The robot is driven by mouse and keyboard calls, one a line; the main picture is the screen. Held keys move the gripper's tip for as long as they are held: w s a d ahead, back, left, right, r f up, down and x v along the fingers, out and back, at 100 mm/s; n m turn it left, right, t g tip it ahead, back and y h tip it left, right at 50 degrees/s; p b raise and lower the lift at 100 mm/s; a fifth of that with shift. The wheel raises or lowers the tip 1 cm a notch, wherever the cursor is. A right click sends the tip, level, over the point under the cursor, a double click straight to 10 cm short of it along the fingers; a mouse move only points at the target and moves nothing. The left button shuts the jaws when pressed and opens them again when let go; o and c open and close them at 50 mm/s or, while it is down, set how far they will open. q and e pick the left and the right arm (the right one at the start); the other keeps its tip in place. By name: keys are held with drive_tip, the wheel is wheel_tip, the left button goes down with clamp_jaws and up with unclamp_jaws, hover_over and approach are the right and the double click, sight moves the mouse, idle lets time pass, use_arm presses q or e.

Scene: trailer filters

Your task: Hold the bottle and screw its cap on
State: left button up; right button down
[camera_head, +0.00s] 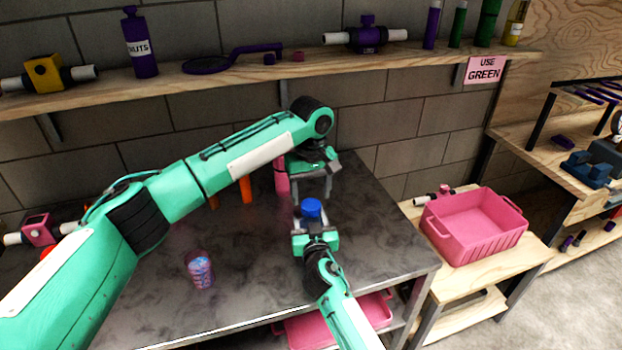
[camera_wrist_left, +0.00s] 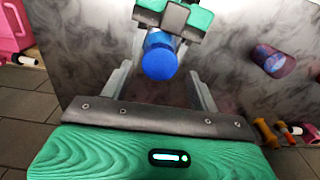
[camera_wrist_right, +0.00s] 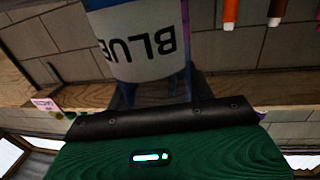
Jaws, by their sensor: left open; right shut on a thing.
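The bottle (camera_wrist_right: 140,45), with a white label reading BLUE upside down, fills the upper middle of the right wrist view. My right gripper (camera_head: 314,236) is shut on it, above the table. A round blue cap (camera_head: 311,208) shows at its top; it also shows in the left wrist view (camera_wrist_left: 159,57). I cannot tell whether the cap is seated on the neck. My left gripper (camera_head: 313,188) is open above and behind the cap. In the left wrist view the cap appears beyond its two spread fingers, apart from them.
A patterned cup (camera_head: 200,270) stands on the dark table (camera_head: 240,300). A pink bottle (camera_head: 281,176) and an orange one (camera_head: 246,190) stand at the back. A pink crate (camera_head: 475,228) is on the wooden bench at right. A shelf (camera_head: 240,74) runs along the wall behind.

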sight(311, 204)
use_arm(q)
drive_tip(key=shift+f, duration=1.65)
drive_tip(key=c, duration=1)
drive_tip(key=m, duration=0.8)
drive_tip(key=shift+m, duration=0.4)
drive_tip(key=m, duration=0.4)
drive_tip(key=shift+m, duration=0.3)
drive_tip(key=m, duration=0.4)
drive_tip(key=shift+m, duration=0.3)
drive_tip(key=o, duration=1.2)
drive_tip(key=shift+c, duration=0.2)
